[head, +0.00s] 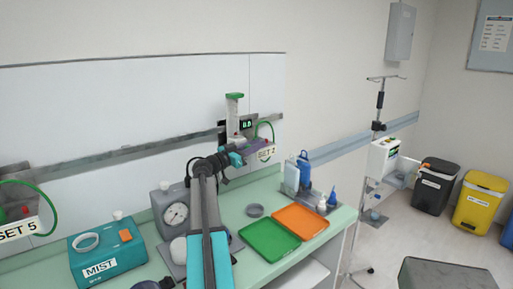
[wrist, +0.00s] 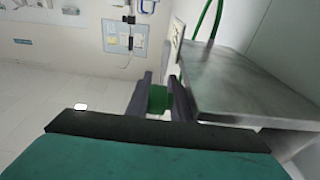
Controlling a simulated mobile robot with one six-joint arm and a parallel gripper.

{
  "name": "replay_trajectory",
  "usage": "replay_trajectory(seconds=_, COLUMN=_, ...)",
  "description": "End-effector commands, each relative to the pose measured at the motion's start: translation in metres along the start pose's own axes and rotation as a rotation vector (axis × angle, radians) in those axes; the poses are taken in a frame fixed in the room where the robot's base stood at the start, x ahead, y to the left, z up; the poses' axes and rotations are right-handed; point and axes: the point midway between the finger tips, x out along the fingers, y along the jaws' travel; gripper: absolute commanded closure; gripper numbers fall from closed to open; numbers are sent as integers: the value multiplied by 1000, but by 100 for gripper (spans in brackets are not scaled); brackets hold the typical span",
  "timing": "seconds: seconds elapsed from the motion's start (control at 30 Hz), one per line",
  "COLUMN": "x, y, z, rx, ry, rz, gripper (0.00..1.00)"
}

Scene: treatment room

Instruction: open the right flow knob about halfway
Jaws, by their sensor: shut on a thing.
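The right flow unit (head: 262,139) hangs on the wall rail, with a "SET 2" label and a green hose loop. A clear tube with a green top (head: 235,96) rises from it. A small dark display (head: 247,124) shows green digits, too small to read surely. My gripper (head: 238,157) is at the unit's front left. In the wrist view, my gripper (wrist: 160,92) is shut on a green knob (wrist: 157,100), one finger on each side. The knob's turn angle cannot be told. In the head view my gripper hides the knob.
The counter holds a teal MIST box (head: 105,262), a gauge (head: 176,215), a green tray (head: 268,243) and an orange tray (head: 301,222). A grey metal surface (wrist: 250,85) lies close right of my gripper.

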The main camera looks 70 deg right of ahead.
Motion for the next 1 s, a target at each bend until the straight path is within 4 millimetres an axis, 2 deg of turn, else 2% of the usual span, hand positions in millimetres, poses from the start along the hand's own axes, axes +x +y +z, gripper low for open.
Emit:
replay_trajectory(seconds=0.07, x=1, y=8, z=5, rx=-2, ry=-7, rz=17, gripper=100)
replay_trajectory(seconds=0.1, x=1, y=8, z=5, rx=-2, ry=-7, rz=17, gripper=78)
replay_trajectory(seconds=0.2, x=1, y=7, z=4, rx=-2, ry=-7, rz=16, gripper=66)
replay_trajectory(seconds=0.67, x=-4, y=3, z=2, rx=0, ry=-2, rz=10, gripper=66)
replay_trajectory(seconds=1.0, x=-42, y=4, z=4, rx=0, ry=-3, rz=9, gripper=66)
